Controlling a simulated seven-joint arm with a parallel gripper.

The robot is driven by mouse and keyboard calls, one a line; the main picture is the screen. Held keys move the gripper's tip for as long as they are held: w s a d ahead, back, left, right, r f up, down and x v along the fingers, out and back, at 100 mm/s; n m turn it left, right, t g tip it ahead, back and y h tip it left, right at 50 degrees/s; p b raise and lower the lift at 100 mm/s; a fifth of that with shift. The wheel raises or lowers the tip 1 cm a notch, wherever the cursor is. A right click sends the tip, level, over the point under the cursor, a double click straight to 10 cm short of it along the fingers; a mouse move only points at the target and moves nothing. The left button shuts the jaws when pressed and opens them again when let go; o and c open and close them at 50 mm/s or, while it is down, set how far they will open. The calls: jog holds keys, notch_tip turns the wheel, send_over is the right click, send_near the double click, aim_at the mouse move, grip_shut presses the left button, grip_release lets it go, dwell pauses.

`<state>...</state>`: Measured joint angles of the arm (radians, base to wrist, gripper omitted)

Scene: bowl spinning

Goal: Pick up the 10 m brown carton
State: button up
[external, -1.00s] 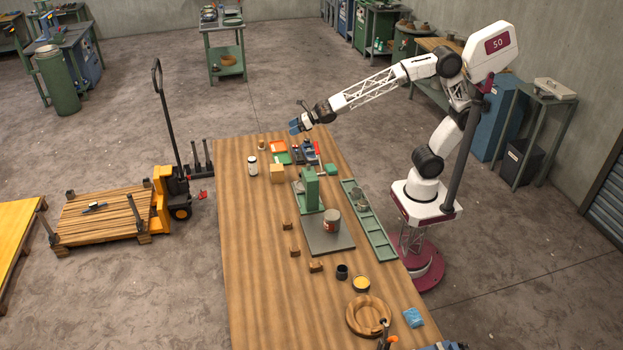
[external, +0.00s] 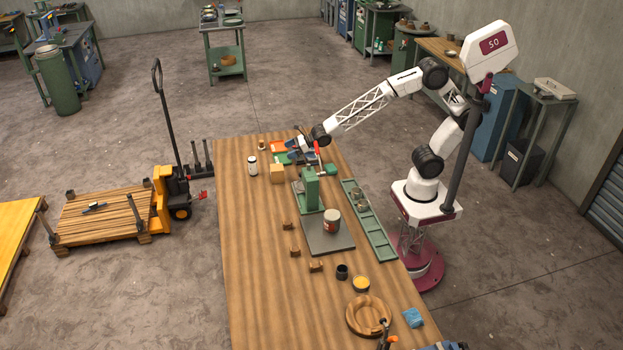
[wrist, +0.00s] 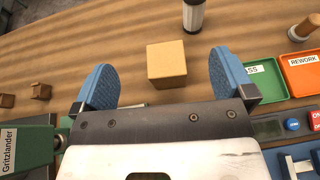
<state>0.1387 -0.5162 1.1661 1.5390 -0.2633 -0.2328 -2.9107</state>
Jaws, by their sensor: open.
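The brown carton (external: 277,173) is a small plain cube standing on the wooden table, left of the green stand. In the wrist view the carton (wrist: 167,64) lies ahead of my gripper (wrist: 164,80), roughly centred between the two blue finger pads. The fingers are wide apart with nothing held, and the carton looks clear of both. In the external view my gripper (external: 297,150) is over the far part of the table, behind and to the right of the carton. Its fingertips are small and hard to make out there.
A white jar with a dark lid (external: 253,166) stands just left of the carton. Orange (wrist: 301,72) and green (wrist: 266,80) labelled trays lie right of it in the wrist view. The green stand (external: 311,188) is close by. The table's left side is clear.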

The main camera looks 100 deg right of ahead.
send_near(278, 167)
jog(key=x, duration=0.3)
jog(key=shift+s+f, duration=0.15)
jog(key=shift+f, duration=0.1)
jog(key=shift+x, duration=1.3)
jog(key=shift+r+x, duration=0.15)
jog(key=shift+x, duration=1.15)
jog(key=shift+r+x, duration=0.15)
jog(key=shift+x, duration=1.15)
jog(key=shift+a, duration=0.1)
jog(key=shift+c, duration=0.5)
jog(key=c, duration=0.9)
